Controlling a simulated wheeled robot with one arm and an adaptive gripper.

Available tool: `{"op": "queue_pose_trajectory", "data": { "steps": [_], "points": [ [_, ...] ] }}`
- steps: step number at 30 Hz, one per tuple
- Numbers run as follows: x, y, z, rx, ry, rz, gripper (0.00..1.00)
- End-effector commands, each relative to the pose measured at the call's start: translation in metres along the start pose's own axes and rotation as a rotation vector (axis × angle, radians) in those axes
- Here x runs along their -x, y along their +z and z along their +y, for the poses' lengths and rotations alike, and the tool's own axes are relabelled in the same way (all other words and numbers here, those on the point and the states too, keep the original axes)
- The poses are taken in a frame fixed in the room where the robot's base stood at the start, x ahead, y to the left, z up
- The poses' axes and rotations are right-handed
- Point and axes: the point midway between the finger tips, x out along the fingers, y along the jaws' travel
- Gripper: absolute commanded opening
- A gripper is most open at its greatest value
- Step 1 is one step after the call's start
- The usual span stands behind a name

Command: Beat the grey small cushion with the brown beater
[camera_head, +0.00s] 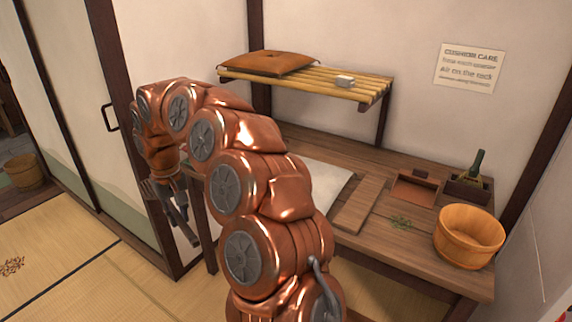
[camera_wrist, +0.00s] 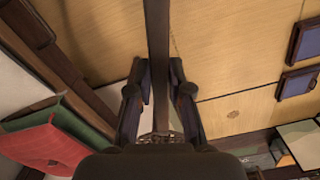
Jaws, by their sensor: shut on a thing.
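A pale grey, flat cushion-like thing (camera_head: 328,186) lies on the wooden bench, partly hidden behind my arm. My gripper (camera_head: 183,218) hangs at the left by the sliding door, pointing down, apart from the bench. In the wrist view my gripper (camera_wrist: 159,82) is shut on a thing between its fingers. A long dark brown bar (camera_wrist: 158,35) runs up from between them and looks like the handle of the brown beater. A small lattice shows lower down between the fingers. The beater's head cannot be made out in the head view.
A brown cushion (camera_head: 268,63) and a small pale block (camera_head: 344,81) sit on the slatted rack (camera_head: 310,84). Red (camera_wrist: 42,147) and green cushions show in the wrist view. Tatami floor lies open at left.

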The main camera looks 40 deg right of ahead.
Motion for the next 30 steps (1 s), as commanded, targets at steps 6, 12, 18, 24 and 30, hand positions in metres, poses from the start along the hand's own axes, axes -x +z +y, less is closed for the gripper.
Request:
{"op": "queue_pose_trajectory", "data": {
  "steps": [6, 12, 18, 24, 30],
  "points": [
    [0.023, 0.014, 0.05, -0.143, -0.014, -0.036, 0.0],
    [0.039, 0.039, 0.103, -0.321, -0.036, -0.087, 0.0],
    [0.057, 0.069, 0.154, -0.505, -0.061, -0.133, 0.0],
    [0.074, 0.106, 0.2, -0.69, -0.091, -0.184, 0.0],
    [0.089, 0.142, 0.235, -0.862, -0.122, -0.227, 0.0]
  ]
}}
